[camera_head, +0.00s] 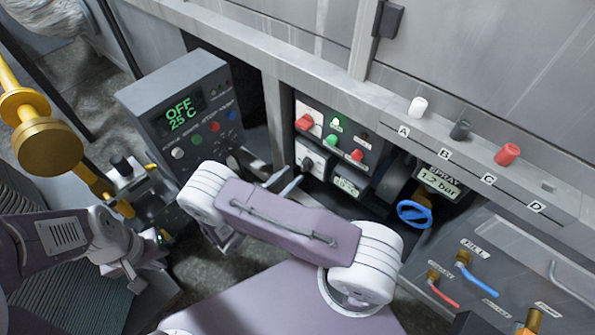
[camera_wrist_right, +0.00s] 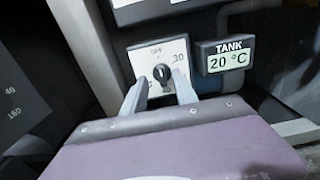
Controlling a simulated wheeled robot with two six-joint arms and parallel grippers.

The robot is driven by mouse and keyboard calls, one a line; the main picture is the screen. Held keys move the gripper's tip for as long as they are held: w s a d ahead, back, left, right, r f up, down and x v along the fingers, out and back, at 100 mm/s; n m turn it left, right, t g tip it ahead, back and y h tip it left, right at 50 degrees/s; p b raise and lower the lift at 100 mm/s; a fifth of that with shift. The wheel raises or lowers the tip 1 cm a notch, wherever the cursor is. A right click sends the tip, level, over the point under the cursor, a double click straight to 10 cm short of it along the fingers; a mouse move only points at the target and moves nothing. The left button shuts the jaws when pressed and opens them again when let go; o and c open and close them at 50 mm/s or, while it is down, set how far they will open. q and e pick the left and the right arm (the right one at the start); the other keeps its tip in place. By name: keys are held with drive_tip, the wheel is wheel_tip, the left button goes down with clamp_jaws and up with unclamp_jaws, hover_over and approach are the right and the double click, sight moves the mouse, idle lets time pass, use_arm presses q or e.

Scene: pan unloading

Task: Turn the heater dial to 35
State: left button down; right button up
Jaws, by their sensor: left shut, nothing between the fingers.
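The heater dial is a small black knob (camera_wrist_right: 161,72) on a white plate, with the marks OFF above and 30 at its right. In the head view the dial (camera_head: 308,163) is on the recessed black panel. My right gripper (camera_wrist_right: 160,95) is open, its grey fingers apart on either side of the dial's lower part; I cannot tell whether they touch it. In the head view its fingers (camera_head: 285,181) point towards the dial. A tank display (camera_wrist_right: 226,59) beside the dial reads 20 °C. My left gripper (camera_head: 134,279) is shut and empty at lower left, away from the dial.
A grey control box (camera_head: 155,120) with a screen reading OFF 25 C and coloured buttons stands at left. Red and green buttons (camera_head: 331,141) sit above the dial. A spray display (camera_head: 438,182) reads 1.2 bar above a blue valve wheel (camera_head: 414,213). A grey ledge (camera_head: 385,115) overhangs the panel.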

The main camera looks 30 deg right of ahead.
sight(303, 165)
drive_tip(key=b+x, duration=0.1)
drive_tip(key=x, duration=0.3)
drive_tip(key=shift+d+f, duration=0.1)
drive_tip(key=shift+f, duration=0.05)
drive_tip(key=shift+w+d, duration=0.1)
drive_tip(key=shift+d, duration=0.1)
clamp_jaws()
drive_tip(key=shift+m, duration=0.3)
